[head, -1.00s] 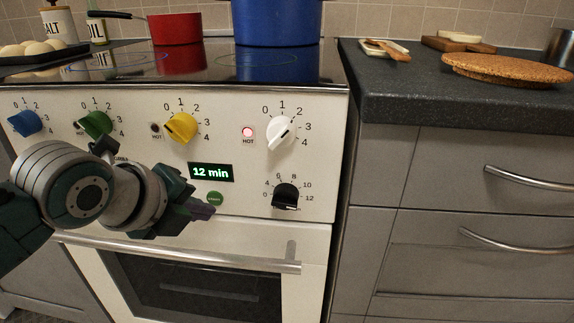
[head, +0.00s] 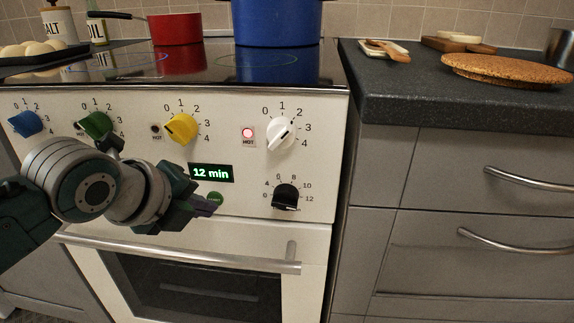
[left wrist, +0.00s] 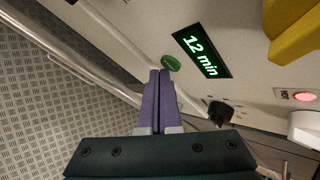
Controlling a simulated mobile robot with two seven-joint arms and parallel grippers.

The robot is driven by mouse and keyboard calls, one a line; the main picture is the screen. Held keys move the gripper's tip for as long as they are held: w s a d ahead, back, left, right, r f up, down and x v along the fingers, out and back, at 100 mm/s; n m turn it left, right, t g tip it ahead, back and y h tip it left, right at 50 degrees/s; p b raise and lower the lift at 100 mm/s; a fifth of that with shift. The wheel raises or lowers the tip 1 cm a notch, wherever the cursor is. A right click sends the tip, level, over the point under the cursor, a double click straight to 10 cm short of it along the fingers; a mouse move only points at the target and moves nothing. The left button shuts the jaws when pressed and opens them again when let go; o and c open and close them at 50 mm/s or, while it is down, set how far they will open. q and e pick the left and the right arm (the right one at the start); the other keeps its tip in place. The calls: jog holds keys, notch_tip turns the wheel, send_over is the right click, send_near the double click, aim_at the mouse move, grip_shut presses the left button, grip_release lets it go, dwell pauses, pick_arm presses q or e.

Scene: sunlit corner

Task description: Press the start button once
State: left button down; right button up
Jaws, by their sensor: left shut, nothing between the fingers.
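The green start button (head: 215,197) is on the white stove panel, just below the display (head: 212,173) that reads "12 min". My left gripper (head: 214,206) is in front of the panel with its purple fingertips at the lower edge of the button in the head view. In the left wrist view the fingers (left wrist: 160,76) are shut together with nothing between them. Their tips point at the button (left wrist: 171,62) and appear very close to it; I cannot tell if they touch. My right gripper is not in view.
Blue, green, yellow and white knobs (head: 281,133) line the panel, with a black timer knob (head: 286,195) to the lower right. A red HOT light (head: 248,133) glows. The oven handle (head: 185,254) sticks out below. Red (head: 176,29) and blue pots (head: 277,22) stand on the hob.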

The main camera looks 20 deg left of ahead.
pick_arm(q)
jog(key=shift+w, duration=0.3)
dwell(0.5)
dwell(0.4)
jog(key=shift+s+r+p, duration=0.15)
jog(key=shift+s+p, duration=0.25)
jog(key=shift+p, duration=0.2)
jog(key=shift+s, duration=0.2)
jog(key=shift+s+d, duration=0.1)
